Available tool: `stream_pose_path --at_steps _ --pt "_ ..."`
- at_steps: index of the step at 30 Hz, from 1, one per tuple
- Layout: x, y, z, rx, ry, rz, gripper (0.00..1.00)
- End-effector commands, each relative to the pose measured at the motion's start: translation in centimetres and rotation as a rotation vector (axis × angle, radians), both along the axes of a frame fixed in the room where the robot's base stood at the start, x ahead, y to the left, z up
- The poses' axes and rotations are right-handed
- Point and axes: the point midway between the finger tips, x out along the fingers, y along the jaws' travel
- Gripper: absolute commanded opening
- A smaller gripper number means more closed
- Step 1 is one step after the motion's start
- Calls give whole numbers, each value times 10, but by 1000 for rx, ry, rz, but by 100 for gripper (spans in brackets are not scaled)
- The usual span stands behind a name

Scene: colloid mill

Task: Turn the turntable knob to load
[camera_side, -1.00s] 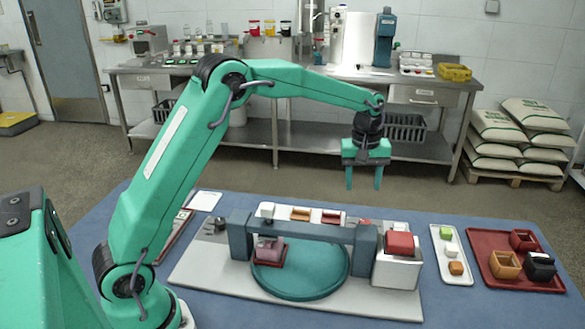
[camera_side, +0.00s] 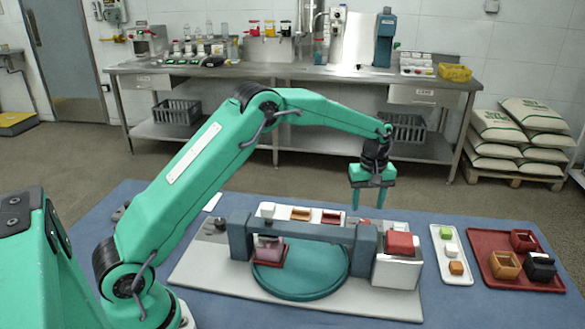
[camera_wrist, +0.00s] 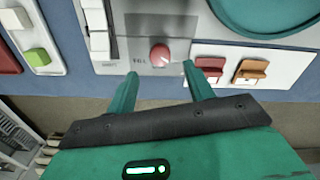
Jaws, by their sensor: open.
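The teal turntable (camera_side: 318,284) lies on a pale base plate, under a blue-grey bridge (camera_side: 300,231); part of it shows in the wrist view (camera_wrist: 285,14). A small dark grey knob (camera_side: 220,224) sits at the left end of the plate. A round red knob or button (camera_wrist: 159,54) sits on a grey panel beside small lettering I cannot read. My gripper (camera_side: 368,205) is open and empty, pointing down behind the bridge's right end. In the wrist view its fingertips (camera_wrist: 160,69) lie either side of the red knob in the picture; contact cannot be told.
Orange (camera_wrist: 251,70) and red (camera_wrist: 210,66) rocker-like parts sit beside the panel. A red block (camera_side: 400,242) tops a pale box. A white tray (camera_side: 443,237) and a red tray (camera_side: 505,284) stand at right.

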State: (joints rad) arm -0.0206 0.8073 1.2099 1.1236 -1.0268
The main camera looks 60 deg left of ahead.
Motion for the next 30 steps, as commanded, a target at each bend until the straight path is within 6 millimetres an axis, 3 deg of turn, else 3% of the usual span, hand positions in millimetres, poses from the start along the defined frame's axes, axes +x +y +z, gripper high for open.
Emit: stream_pose_path --at_steps 12,25,26,30 --pt "-1 0 -49 0 2 0 52" --pt "0 0 -57 0 1 0 52" --pt "0 0 -57 0 1 0 50" --pt "0 0 -57 0 1 0 23"
